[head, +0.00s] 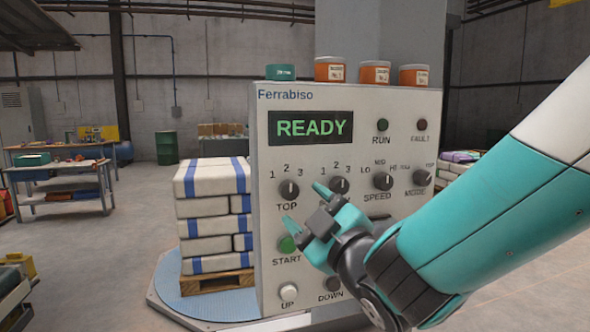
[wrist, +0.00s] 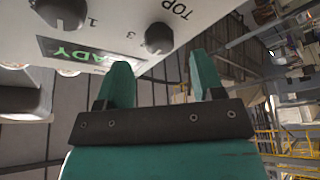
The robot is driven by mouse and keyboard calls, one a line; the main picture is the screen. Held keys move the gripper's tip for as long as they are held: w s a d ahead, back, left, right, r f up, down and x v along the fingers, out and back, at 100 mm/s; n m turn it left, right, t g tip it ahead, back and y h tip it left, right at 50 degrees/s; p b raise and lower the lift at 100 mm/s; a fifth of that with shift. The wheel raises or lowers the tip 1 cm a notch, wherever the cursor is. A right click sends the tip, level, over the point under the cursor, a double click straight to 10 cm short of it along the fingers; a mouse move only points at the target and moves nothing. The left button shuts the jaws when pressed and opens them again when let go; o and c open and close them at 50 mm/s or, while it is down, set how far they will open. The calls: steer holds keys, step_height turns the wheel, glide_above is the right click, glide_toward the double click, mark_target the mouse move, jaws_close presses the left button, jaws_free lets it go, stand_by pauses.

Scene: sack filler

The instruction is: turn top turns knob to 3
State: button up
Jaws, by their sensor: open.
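The top turns knob (head: 288,190) is a dark round knob above the label TOP on the grey Ferrabiso panel, with 1, 2 and 3 around it. Its pale mark seems to point up, near 2. In the wrist view the knob (wrist: 158,38) shows beyond the gap between my fingertips. My gripper (head: 305,205) has teal fingers and is open and empty. In the head view its fingertips are just right of and below the knob. I see no contact, and the exact gap is hard to tell.
A similar knob (head: 339,186) stands right of TOP, partly behind my upper finger. The SPEED knob (head: 382,181) and MODE knob (head: 422,178) are farther right. The green START button (head: 287,244) is below. The display (head: 311,128) reads READY. Stacked sacks (head: 212,207) stand left.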

mark_target(293, 195)
steer(key=p+x, duration=0.2)
steer(key=x, duration=0.1)
steer(key=shift+w+a+r, duration=0.1)
steer(key=shift+w+r, duration=0.05)
steer(key=shift+r, duration=0.1)
steer(key=shift+w+a+f+p, duration=0.1)
steer(key=shift+w+a+p, duration=0.1)
steer(key=shift+w+p, duration=0.2)
steer(key=c, duration=0.9)
